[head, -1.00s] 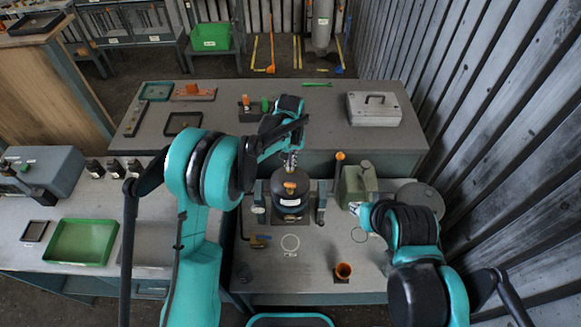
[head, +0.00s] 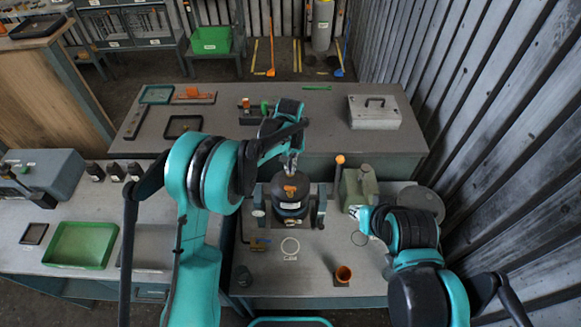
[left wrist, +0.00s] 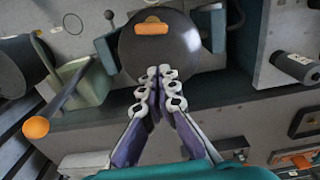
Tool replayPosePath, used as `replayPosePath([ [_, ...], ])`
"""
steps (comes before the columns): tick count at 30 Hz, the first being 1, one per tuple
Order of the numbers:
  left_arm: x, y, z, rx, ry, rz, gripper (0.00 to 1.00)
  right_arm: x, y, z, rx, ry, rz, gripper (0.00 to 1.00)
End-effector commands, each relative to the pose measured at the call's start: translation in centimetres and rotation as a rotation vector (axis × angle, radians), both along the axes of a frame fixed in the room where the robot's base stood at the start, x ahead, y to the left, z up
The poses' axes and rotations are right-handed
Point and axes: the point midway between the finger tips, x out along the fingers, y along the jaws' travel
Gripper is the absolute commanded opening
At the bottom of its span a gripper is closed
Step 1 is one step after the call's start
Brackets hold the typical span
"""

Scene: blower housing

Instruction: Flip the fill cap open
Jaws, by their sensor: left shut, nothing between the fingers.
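A dark, round-topped housing (head: 290,205) stands upright in a grey holder on the middle bench. The orange fill cap (head: 290,189) is on its top; in the left wrist view it is an orange bar (left wrist: 152,28) lying across the dark dome (left wrist: 160,52). Whether it is open I cannot tell. My left gripper (head: 292,168) is just behind and above the cap, shut and empty. In the left wrist view its fingertips (left wrist: 160,75) meet over the dome's near edge, apart from the cap. My right gripper (head: 356,211) is at the right of the holder, its fingers too small to read.
An orange-knobbed lever (head: 340,160) and a green-grey can (head: 358,187) stand right of the housing. The back bench holds a grey case (head: 375,112). A green tray (head: 80,244) lies on the left bench.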

Motion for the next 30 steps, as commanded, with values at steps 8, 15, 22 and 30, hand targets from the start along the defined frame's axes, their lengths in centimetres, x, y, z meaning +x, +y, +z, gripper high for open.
replayPosePath([
  [8,0.0,0.0,0.0,0.000,0.000,0.000,0.00,0.0,0.0,0.0,0.000,0.000,0.000,0.33],
  [15,0.0,0.0,-0.5,0.000,0.000,0.000,0.00,0.0,0.0,-0.4,0.000,0.000,0.000,0.33],
  [22,0.0,0.0,-1.5,0.000,0.000,0.000,0.00,0.0,0.0,-1.4,0.000,0.000,0.000,0.33],
  [30,0.0,0.0,-2.6,0.000,0.000,0.000,0.00,0.0,0.0,-2.4,0.000,0.000,0.000,0.33],
])
